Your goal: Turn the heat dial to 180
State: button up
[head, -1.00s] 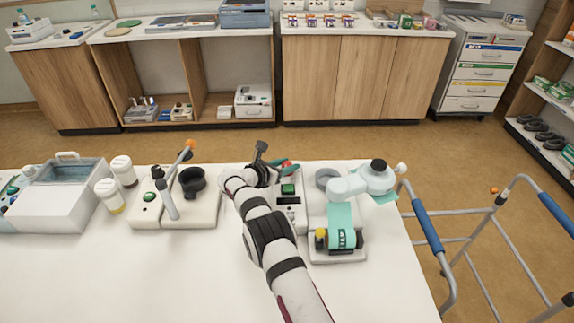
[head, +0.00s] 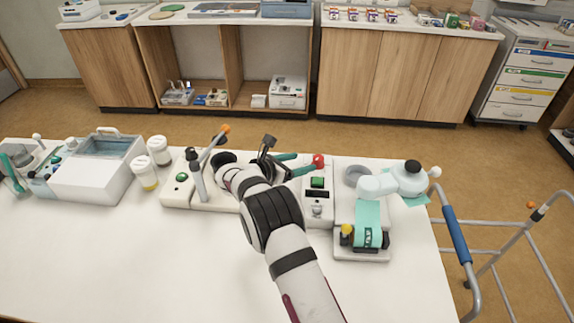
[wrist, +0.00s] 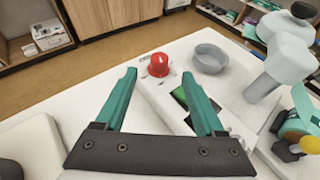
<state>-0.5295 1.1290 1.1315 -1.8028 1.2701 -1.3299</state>
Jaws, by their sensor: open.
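A white control unit (head: 318,221) stands on the white bench. It has a red domed knob (head: 319,160) at its far end, a green button (head: 317,182), a dark display and a small grey dial (head: 317,210) near its front. No scale or number is readable, so I cannot tell the dial's setting. My gripper (head: 303,164) is open and empty, its teal fingers reaching toward the red knob from the left. In the wrist view the red knob (wrist: 158,66) shows beyond and between the fingertips; contact is not visible. The right finger partly covers the green button (wrist: 180,96).
A teal-and-white device (head: 370,238) stands close on the right, with a grey bowl (head: 356,176) beside it. A white base with an orange-tipped lever (head: 212,152) is left of my arm. Bottles and a lidded bath stand further left. The front left bench is clear.

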aim_at(318, 158)
jog(key=v, duration=0.6)
jog(key=shift+s+a, duration=0.2)
jog(key=shift+r, duration=0.1)
jog(key=d+n+t+y, duration=0.1)
jog(key=d, duration=0.1)
jog(key=s+d+n+t+y, duration=0.1)
jog(key=d+n+y, duration=0.1)
jog(key=s+d+n+y, duration=0.1)
jog(key=d+n+y, duration=0.1)
jog(key=shift+s+r+t, duration=0.2)
jog(key=shift+s+t, duration=0.05)
jog(key=shift+t, duration=0.15)
jog(key=shift+f, duration=0.3)
jog(key=x, duration=1.5)
jog(key=shift+w+a, duration=0.15)
jog(key=shift+c, duration=0.3)
